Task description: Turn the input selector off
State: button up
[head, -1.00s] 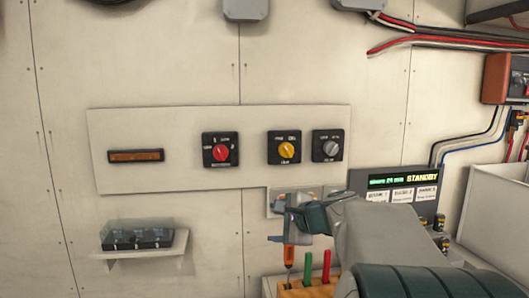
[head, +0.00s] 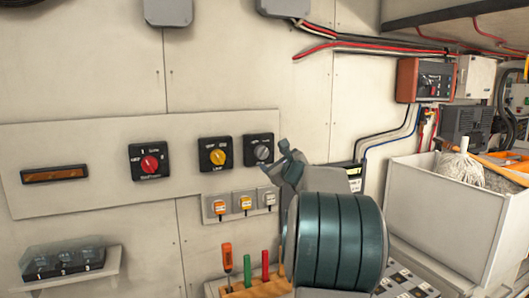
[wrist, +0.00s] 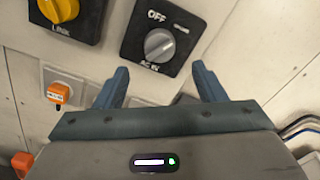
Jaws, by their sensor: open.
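The grey-knobbed selector (head: 262,150) is the rightmost of three rotary switches on the pale wall panel. In the wrist view its grey round knob (wrist: 159,44) sits on a black plate marked "OFF" at the top and what reads as "AC IN" below. I cannot tell surely which mark the knob points to. My gripper (wrist: 161,70) is open and empty, its two blue fingers below and to either side of the knob, apart from it. In the head view my gripper (head: 286,155) is just right of the selector and partly covers its plate edge.
A yellow-knobbed switch (head: 217,157) is close on the left, with a red-knobbed switch (head: 150,163) beyond. Several small sockets (head: 245,203) sit below. A rack of coloured-handled tools (head: 250,290) stands underneath. A white bin (head: 440,225) is at right.

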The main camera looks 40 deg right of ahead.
aim_at(265, 154)
jog(key=shift+p+x, duration=1.15)
jog(key=shift+x, duration=2.4)
